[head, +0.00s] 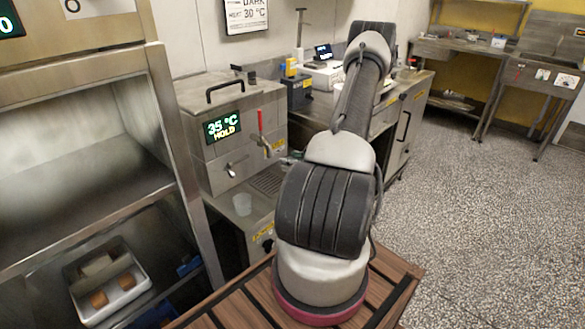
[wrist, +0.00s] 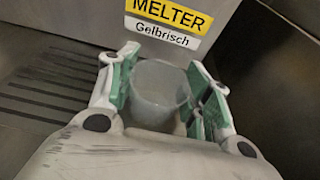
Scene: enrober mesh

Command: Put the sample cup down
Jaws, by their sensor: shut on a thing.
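The sample cup (wrist: 158,98) is a translucent whitish cup between the green-padded fingers of my gripper (wrist: 162,78) in the wrist view. My gripper is shut on it, one finger on each side. The cup's lower part is hidden by my gripper, so I cannot tell whether its base touches a surface. It is in front of the melter's yellow and white label (wrist: 170,22), to the right of a slotted drip grille (wrist: 40,80). In the head view my arm hides the held cup.
The steel melter (head: 225,135) reads 35 °C HOLD and has taps on its front. A steel rack (head: 185,170) is at the left, with a white tray (head: 82,285) low inside.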

